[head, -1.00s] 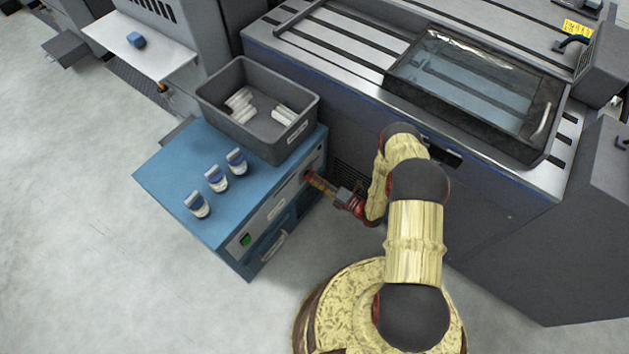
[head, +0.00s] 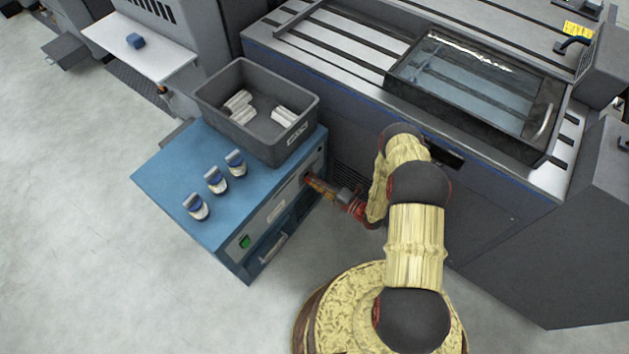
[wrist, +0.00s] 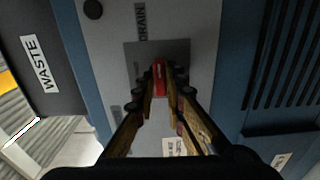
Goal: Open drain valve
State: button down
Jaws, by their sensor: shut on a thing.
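The drain valve's red handle (wrist: 160,77) sits on a grey plate (wrist: 181,52) beside the "DRAIN" label (wrist: 141,22) in the wrist view. My gripper (wrist: 160,92) is shut on the handle, with one finger on each side of it. In the head view my gripper (head: 318,186) reaches the front panel of the blue cabinet (head: 165,170) near its right end. The handle itself is hidden there by the fingers, and its exact angle is hard to tell.
A grey bin (head: 208,103) labelled "WASTE" in the wrist view stands on the cabinet with several white cylinders inside. A large grey machine (head: 480,215) is close behind my arm. The floor in front is clear.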

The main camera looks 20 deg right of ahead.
jog(key=c, duration=1.8)
grip_release()
jog(key=shift+c, duration=0.2)
jog(key=shift+d, duration=0.1)
jog(key=v, duration=1.2)
